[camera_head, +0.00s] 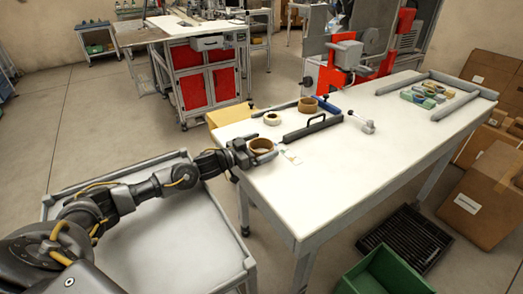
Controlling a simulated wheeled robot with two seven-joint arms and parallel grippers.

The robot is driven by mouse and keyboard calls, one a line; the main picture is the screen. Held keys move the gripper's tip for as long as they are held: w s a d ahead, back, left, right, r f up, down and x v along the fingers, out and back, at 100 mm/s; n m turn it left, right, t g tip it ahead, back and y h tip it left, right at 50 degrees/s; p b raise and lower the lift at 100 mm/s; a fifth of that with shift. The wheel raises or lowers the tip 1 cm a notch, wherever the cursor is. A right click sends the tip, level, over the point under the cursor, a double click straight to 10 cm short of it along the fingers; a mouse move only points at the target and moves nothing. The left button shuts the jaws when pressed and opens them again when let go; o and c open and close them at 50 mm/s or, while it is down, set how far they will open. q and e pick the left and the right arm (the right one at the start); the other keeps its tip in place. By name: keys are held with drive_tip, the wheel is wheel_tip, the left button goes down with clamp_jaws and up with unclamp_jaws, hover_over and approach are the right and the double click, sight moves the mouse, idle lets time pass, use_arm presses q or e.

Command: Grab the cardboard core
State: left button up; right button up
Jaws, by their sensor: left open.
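A brown ring that looks like the cardboard core (262,145) lies on the near left corner of the white table (340,180). My left gripper (247,153) is open at its left side, with the fingers close to the ring. I cannot tell whether they touch it. A second brown ring (308,105) stands farther back, and a cream roll (272,119) lies to its left. My right gripper is not in view.
A black-handled bar (311,129) lies just behind and right of the near ring. A small metal clamp-like part (362,123) is farther right. A grey frame with small packs (424,95) is at the far end. The table's front middle is clear.

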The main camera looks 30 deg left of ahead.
use_arm(q)
drive_tip(key=shift+w, duration=0.15)
drive_tip(key=c, duration=1)
drive_tip(key=shift+r, duration=0.1)
